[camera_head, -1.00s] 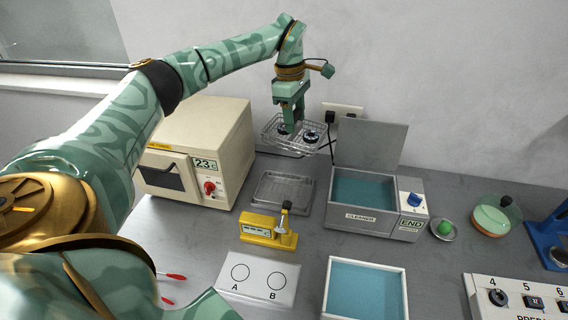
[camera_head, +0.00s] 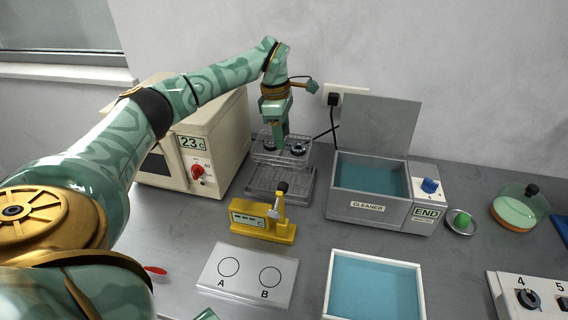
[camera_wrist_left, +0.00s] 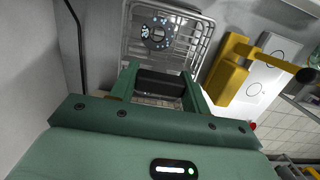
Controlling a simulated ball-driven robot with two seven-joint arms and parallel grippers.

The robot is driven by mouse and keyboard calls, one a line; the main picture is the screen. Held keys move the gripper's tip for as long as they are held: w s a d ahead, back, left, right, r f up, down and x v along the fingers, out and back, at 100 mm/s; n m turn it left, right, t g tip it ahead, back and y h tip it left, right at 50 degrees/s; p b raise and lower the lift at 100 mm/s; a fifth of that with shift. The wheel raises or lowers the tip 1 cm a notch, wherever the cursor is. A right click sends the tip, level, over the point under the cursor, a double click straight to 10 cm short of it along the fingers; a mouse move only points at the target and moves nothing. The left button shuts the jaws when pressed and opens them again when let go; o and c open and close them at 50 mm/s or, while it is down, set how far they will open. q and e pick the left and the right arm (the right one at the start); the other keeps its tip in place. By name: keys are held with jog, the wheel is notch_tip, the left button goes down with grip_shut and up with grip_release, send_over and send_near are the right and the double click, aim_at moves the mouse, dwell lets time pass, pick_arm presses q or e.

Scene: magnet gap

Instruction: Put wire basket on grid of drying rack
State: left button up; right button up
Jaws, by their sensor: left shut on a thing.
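My left gripper (camera_head: 279,143) is shut on the wire basket (camera_head: 268,158), a silver mesh tray. Dark round parts (camera_head: 298,149) lie inside the basket. The basket hangs above the back part of the drying rack (camera_head: 282,183), a grey grid tray on the bench. I cannot tell whether basket and rack touch. In the left wrist view the gripper (camera_wrist_left: 160,84) points at the basket (camera_wrist_left: 196,40), with one ring-shaped part (camera_wrist_left: 158,33) visible in it. The gripper hides part of the basket.
A beige oven (camera_head: 205,150) stands left of the rack. The cleaner bath (camera_head: 370,190) with raised lid stands to the right. A yellow gauge (camera_head: 262,219) stands just in front of the rack. A wall socket with a black cable (camera_head: 333,98) is behind.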

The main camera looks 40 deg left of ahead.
aim_at(277, 151)
pick_arm(q)
notch_tip(277, 151, down, 8)
jog(key=shift+f+b, duration=0.1)
jog(key=shift+b, duration=0.8)
jog(key=o, duration=1.5)
jog(key=shift+c, duration=0.2)
notch_tip(277, 151, up, 12)
jog(key=a+p, duration=0.1)
jog(key=p, duration=0.2)
jog(key=shift+s+a+p, duration=0.15)
jog(key=shift+s+p, duration=0.15)
jog(key=shift+s, duration=0.1)
